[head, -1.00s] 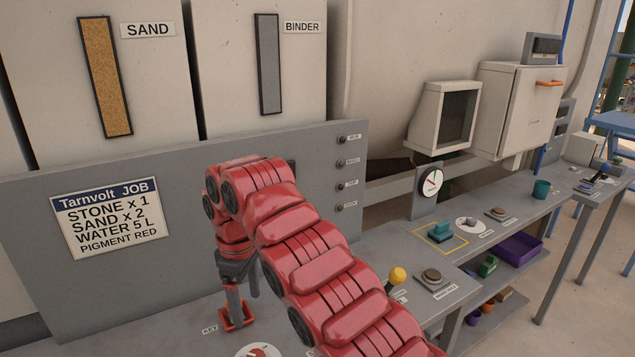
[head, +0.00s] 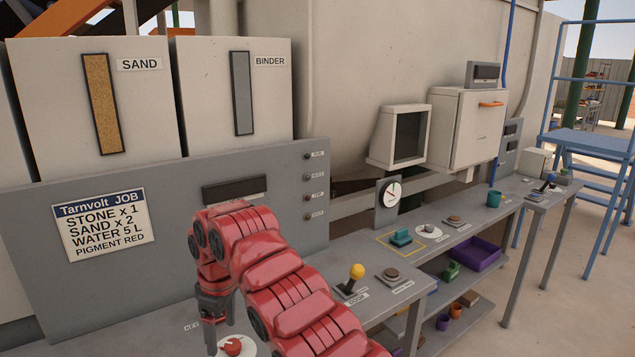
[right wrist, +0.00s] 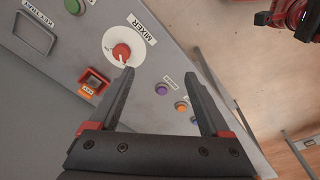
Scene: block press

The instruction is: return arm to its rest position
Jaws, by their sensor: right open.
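My right arm, red and segmented, comes in from the lower right of the head view. Its gripper (head: 222,325) points down close above the bench, by the KEY label and the red knob (head: 233,346) on a white disc. In the right wrist view the gripper (right wrist: 162,62) is open, with nothing between its dark fingers. The left finger's tip is beside the red MIXER knob (right wrist: 121,52); whether they touch I cannot tell.
A yellow-knobbed lever (head: 356,272) and a round button (head: 392,274) stand to the right on the bench. Behind the arm is the grey panel (head: 110,290) with the job sign (head: 100,224). A purple button (right wrist: 161,89) and an orange one (right wrist: 181,106) lie right of the knob.

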